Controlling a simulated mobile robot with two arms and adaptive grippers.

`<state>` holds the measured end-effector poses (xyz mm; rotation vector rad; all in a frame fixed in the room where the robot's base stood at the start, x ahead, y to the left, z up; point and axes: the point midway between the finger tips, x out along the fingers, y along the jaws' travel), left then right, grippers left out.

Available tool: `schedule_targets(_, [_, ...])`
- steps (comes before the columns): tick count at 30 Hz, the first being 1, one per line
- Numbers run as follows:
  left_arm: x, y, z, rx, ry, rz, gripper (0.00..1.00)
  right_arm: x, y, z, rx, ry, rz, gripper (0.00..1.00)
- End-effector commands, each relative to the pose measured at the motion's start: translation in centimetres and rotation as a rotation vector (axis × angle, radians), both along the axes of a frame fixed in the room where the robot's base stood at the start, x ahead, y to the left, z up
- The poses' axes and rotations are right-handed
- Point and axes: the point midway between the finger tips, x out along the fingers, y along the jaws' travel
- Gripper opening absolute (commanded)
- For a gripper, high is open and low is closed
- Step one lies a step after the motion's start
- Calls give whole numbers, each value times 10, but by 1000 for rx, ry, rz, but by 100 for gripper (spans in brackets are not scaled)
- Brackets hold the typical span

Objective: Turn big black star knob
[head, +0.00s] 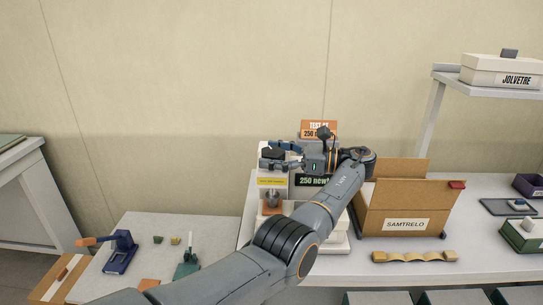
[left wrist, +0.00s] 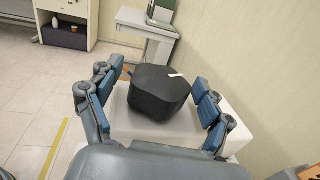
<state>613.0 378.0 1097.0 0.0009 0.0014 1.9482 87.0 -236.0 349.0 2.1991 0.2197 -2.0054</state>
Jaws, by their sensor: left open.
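The big black star knob (left wrist: 158,92) is a dark lobed block with a small white mark on its top edge. It sits on a white housing (left wrist: 180,125) in the left wrist view. My left gripper (left wrist: 157,84) is open, with blue-padded fingers on both sides of the knob. Gaps show between the pads and the knob. In the head view the knob (head: 271,153) shows at the tip of my left gripper (head: 282,154), partly hidden by the fingers. My right gripper is not in view.
A cardboard box labelled SAMTRELO (head: 408,205) stands right of the tester. A wavy tan sole (head: 414,257) lies in front of it. An orange sign (head: 320,126) stands behind my gripper. A lower table (head: 150,232) at left holds a blue tool (head: 121,252).

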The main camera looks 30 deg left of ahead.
Motion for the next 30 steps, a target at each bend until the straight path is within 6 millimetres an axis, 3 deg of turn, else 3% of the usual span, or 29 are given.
schedule_targets(15, [0, 1, 86, 1, -2, 2, 80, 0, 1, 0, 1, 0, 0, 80])
schedule_targets(20, [0, 1, 96, 0, -1, 2, 80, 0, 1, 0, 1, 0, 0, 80])
schedule_targets(30, [1, 3, 95, 0, 2, -7, 80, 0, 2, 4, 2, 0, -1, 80])
